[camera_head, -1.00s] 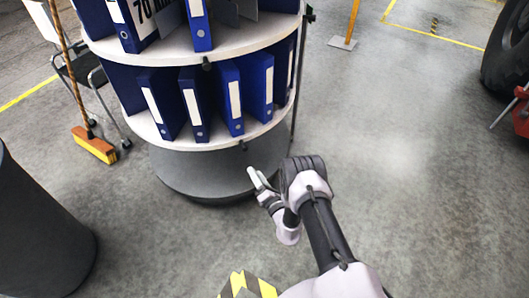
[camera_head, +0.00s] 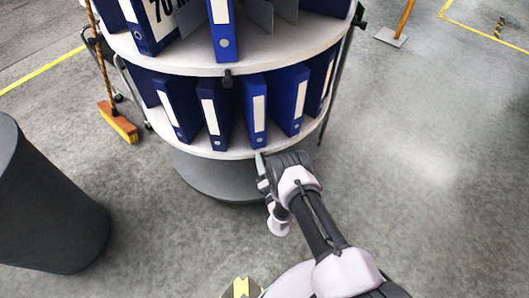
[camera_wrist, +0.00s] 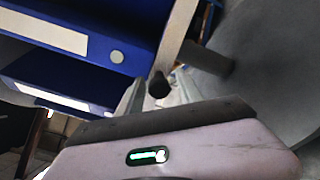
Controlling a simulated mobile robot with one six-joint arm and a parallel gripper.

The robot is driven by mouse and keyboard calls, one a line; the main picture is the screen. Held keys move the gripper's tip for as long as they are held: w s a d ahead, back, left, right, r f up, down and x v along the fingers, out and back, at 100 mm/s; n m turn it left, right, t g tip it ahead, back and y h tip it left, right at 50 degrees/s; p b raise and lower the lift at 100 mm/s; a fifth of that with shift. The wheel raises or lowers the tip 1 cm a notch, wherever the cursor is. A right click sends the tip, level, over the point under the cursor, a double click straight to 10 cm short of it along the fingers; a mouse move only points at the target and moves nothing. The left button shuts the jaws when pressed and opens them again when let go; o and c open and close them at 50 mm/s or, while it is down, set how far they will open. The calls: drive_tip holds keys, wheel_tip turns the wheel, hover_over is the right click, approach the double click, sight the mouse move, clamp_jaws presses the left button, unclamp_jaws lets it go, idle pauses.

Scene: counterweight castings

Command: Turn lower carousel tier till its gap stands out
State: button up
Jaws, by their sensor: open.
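The carousel's lower tier (camera_head: 197,149) is a round pale shelf carrying a row of blue binders (camera_head: 254,112) with white labels. No wide gap shows between the binders facing me; the tier's far side is hidden. My gripper (camera_head: 262,166) is at the front rim of this tier and is open. In the wrist view, a dark knob (camera_wrist: 160,84) by the tier's pale rim (camera_wrist: 179,30) appears between my two fingers. I cannot tell whether either finger touches it. In the head view my gripper hides this knob.
The upper tier (camera_head: 180,60) holds more binders and has its own dark knob (camera_head: 228,78) at its front edge. A grey round base (camera_head: 215,183) is below. A dark bin (camera_head: 45,205) and a broom (camera_head: 118,122) stand left.

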clamp_jaws()
drive_tip(key=shift+r, duration=0.1)
idle(1.4)
